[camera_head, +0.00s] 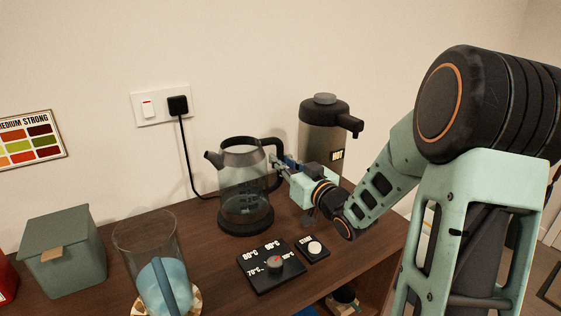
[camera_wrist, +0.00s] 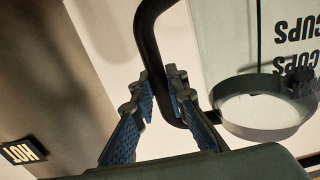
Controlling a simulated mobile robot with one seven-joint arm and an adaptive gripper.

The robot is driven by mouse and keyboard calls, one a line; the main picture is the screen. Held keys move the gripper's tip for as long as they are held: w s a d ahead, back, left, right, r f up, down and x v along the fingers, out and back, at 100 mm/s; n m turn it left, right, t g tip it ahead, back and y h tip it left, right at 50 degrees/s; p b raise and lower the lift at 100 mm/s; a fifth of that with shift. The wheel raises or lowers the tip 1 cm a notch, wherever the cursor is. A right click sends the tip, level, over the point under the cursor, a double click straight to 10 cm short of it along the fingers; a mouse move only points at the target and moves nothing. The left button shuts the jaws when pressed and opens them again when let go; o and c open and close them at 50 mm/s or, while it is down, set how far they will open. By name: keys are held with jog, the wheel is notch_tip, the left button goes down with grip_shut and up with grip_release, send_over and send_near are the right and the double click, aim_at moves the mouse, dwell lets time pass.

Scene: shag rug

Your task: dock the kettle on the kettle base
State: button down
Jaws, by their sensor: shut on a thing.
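The kettle (camera_head: 243,178), a clear glass jug with a dark rim, spout and handle, stands upright at the back of the counter. The black round kettle base (camera_head: 246,224) is directly beneath it. I cannot tell whether a small gap separates them or whether the kettle is fully seated. My gripper (camera_head: 283,164) is right of the kettle, shut on its black handle (camera_head: 268,143). In the wrist view, the blue-padded fingers of my gripper (camera_wrist: 161,92) hold the handle (camera_wrist: 151,40) between them, beside the glass marked CUPS (camera_wrist: 292,58).
A dispenser marked HOT (camera_head: 322,135) stands behind my gripper. A temperature dial panel (camera_head: 262,279) and a START button (camera_head: 314,247) lie in front. A glass pitcher (camera_head: 140,245) and a green-grey box (camera_head: 66,255) stand left. A black cord (camera_head: 187,155) runs from the wall socket behind the kettle.

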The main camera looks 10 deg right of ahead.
jog(key=shift+f+b, duration=0.45)
jog(key=shift+b, duration=0.15)
jog(key=c, duration=2.2)
grip_release()
jog(key=shift+f, duration=0.2)
jog(key=p+v, duration=0.1)
jog(key=v, duration=1)
jog(key=shift+r, duration=0.2)
